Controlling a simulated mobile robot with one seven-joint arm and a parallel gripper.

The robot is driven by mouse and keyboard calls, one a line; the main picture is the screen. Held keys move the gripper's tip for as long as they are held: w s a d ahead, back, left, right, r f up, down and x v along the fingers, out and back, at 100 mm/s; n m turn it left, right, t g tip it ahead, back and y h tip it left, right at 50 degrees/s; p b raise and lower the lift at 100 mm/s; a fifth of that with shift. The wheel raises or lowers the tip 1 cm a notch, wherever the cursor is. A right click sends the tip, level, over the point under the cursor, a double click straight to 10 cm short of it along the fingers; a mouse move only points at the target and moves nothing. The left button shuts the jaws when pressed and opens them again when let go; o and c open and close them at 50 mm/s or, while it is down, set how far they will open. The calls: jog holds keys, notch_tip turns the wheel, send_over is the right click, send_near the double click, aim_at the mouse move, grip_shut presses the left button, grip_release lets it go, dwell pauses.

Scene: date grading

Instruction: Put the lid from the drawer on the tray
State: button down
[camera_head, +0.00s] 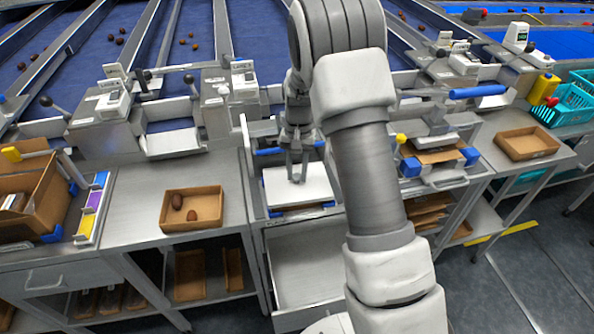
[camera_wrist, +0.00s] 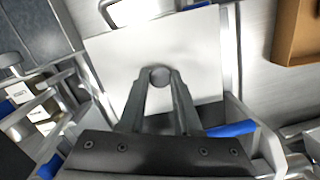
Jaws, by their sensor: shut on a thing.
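The lid (camera_head: 312,189) is a flat white square plate with a round dark knob (camera_wrist: 160,73). It lies level at the middle station, between blue corner blocks. My gripper (camera_head: 297,177) is above its middle, and in the wrist view both fingertips (camera_wrist: 160,80) close on the knob. The lid hides what is below it, so I cannot tell whether it touches a tray. The open drawer (camera_head: 303,262) below this station shows a bare, empty floor. A brown tray (camera_head: 192,225) with two dates stands on the bench to the left.
Another brown tray (camera_head: 527,143) stands on the right bench. A cardboard box (camera_head: 52,205) is at the far left. The right station has a blue-handled lever (camera_head: 478,91) and blue blocks. Sorting lanes with dates run behind. The left bench has bare room around its tray.

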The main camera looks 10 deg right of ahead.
jog(key=shift+f, duration=0.15)
jog(key=c, duration=0.5)
grip_release()
jog(key=o, duration=0.4)
jog(key=shift+r+p, duration=2.1)
jog(key=shift+r, duration=1.45)
